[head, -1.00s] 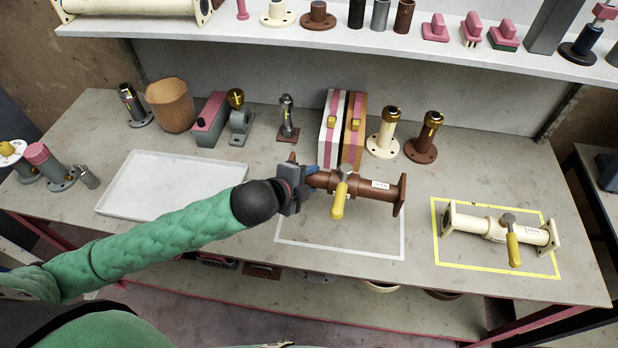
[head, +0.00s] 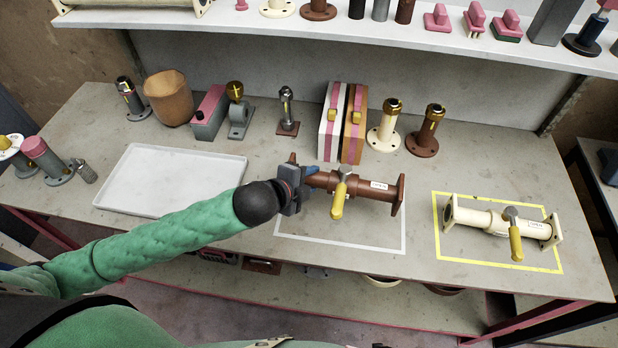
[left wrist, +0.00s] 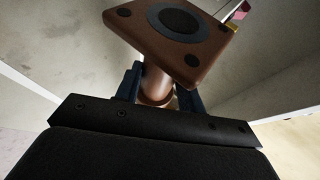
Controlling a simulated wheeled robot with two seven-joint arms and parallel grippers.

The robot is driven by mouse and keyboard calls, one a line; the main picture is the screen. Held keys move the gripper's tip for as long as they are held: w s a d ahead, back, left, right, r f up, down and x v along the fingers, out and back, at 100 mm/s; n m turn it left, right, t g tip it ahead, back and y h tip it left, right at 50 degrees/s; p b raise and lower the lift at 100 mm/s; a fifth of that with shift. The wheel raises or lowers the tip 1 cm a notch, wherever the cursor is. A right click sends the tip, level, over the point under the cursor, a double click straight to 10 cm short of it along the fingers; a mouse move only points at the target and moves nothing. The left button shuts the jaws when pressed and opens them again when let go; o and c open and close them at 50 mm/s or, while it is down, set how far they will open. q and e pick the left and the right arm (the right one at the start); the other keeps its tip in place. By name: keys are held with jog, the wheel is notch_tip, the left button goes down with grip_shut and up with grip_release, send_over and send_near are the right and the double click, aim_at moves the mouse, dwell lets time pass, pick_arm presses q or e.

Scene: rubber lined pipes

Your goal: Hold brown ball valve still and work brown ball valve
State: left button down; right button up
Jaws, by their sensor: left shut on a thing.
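The brown ball valve (head: 366,188) lies level over the white outlined square on the bench, with a flange at each end. Its yellow lever handle (head: 338,201) sticks out towards the front, crosswise to the pipe. A small white label sits on its right part. My left gripper (head: 311,177) is shut on the brown pipe near its left end. In the left wrist view the two dark fingers (left wrist: 157,88) lie on either side of the pipe neck, just behind the square brown flange (left wrist: 160,38). My right gripper is not in view.
A cream ball valve (head: 500,221) with a yellow handle lies in a yellow outline at right. An empty white tray (head: 130,205) is at left. Two upright cases (head: 329,130) and several fittings stand along the back. The bench front is clear.

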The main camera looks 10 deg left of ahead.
pick_arm(q)
jog(key=shift+f+b, duration=1.35)
jog(key=shift+f, duration=2.05)
jog(key=shift+r, duration=0.1)
